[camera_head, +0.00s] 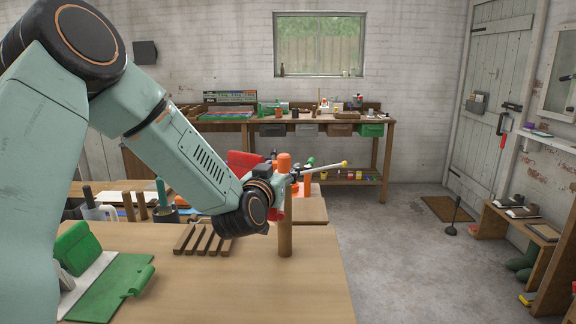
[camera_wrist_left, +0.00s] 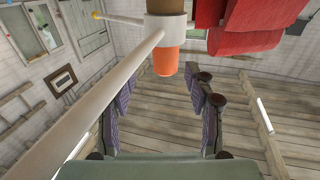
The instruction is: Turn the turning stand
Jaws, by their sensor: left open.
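The turning stand is a brown wooden post (camera_head: 286,232) upright on the table, with an orange cap (camera_head: 284,163). A thin rod with a yellow tip (camera_head: 343,163) sticks out to the right near its top. In the left wrist view the orange cap (camera_wrist_left: 167,62), a pale collar and a long pale rod (camera_wrist_left: 100,95) show; the rod crosses the left finger's side of the picture. My left gripper (camera_wrist_left: 152,92) is open close to the cap, with nothing seen gripped. In the head view my wrist partly hides it. I cannot tell whether it touches the rod. My right gripper is not in view.
A red object (camera_wrist_left: 240,28) is near the stand's top. The table's front right (camera_head: 270,290) is clear. A workbench (camera_head: 300,120) stands by the far wall.

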